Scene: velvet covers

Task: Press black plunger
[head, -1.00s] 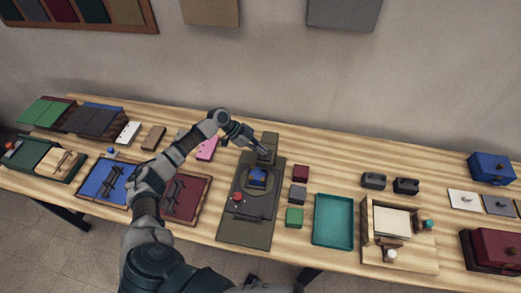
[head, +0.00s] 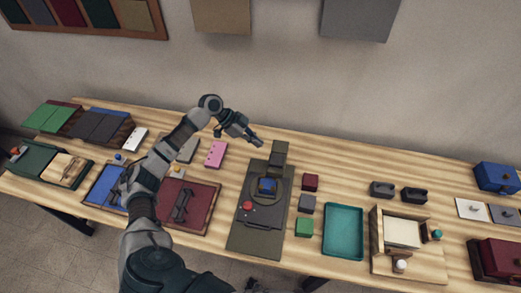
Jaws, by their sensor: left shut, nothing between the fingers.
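A dark olive press-like device (head: 259,229) lies on the table at the middle. At its back stands a dark upright block (head: 279,154), and a blue block (head: 267,186) sits in front of that. A red knob (head: 248,206) is near its front left. I cannot clearly tell a black plunger apart from the dark upright part. My left gripper (head: 258,142) is shut and empty, above and just left of the upright block, apart from it in the picture.
Maroon, grey and green cubes (head: 304,228) stand right of the device, beside a teal tray (head: 343,231). A pink piece (head: 216,154) and a maroon tray (head: 186,205) lie to the left. The table behind the cubes is clear.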

